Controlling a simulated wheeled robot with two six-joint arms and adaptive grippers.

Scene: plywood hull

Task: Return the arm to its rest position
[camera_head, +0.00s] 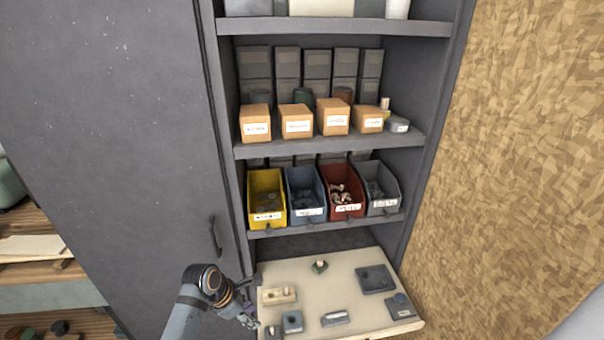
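My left arm comes in from the bottom, and its gripper (247,304) is at the left front edge of the pale pull-out shelf (345,272). The gripper is small and dark here. I cannot tell whether its fingers are apart or closed, or whether anything is between them. My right gripper is not in view.
The shelf holds a wooden block (279,296), a blue-grey block (292,321), a grey piece (336,318) and a dark square plate (376,279). Above are a yellow bin (267,198) and a red bin (341,191). A grey cabinet door (110,130) stands left, a chipboard wall (520,170) right.

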